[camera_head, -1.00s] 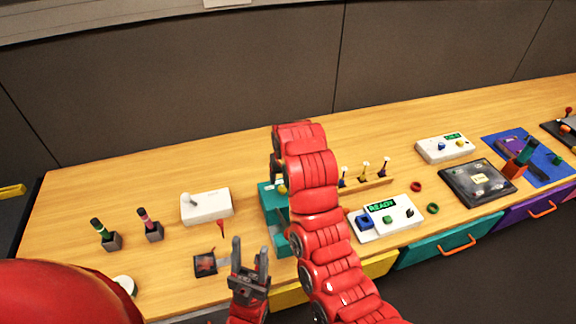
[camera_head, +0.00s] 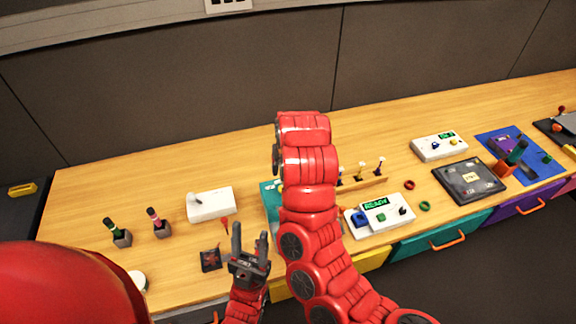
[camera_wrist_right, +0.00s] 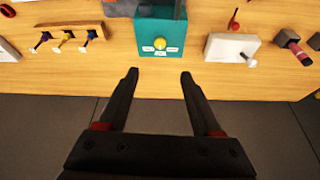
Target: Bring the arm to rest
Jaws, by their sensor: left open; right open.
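My right arm rises through the middle of the head view and bends over the bench. Its gripper is hidden there, but in the right wrist view my right gripper (camera_wrist_right: 160,75) is open and empty, its fingers apart in front of the bench edge. My left gripper (camera_head: 250,240) is open and empty in the head view, near the bench's front edge. A teal panel (camera_head: 268,195) stands behind my right arm, mostly hidden. In the wrist view the teal panel (camera_wrist_right: 178,28) shows a yellow ball (camera_wrist_right: 160,43) between two small white labels.
A white box with a lever (camera_head: 211,205) stands left of the teal panel. A small dark plate (camera_head: 210,260) lies beside my left gripper. A white panel reading READY (camera_head: 380,214) and a wooden peg rack (camera_head: 362,186) stand to the right. Drawers (camera_head: 447,243) line the front.

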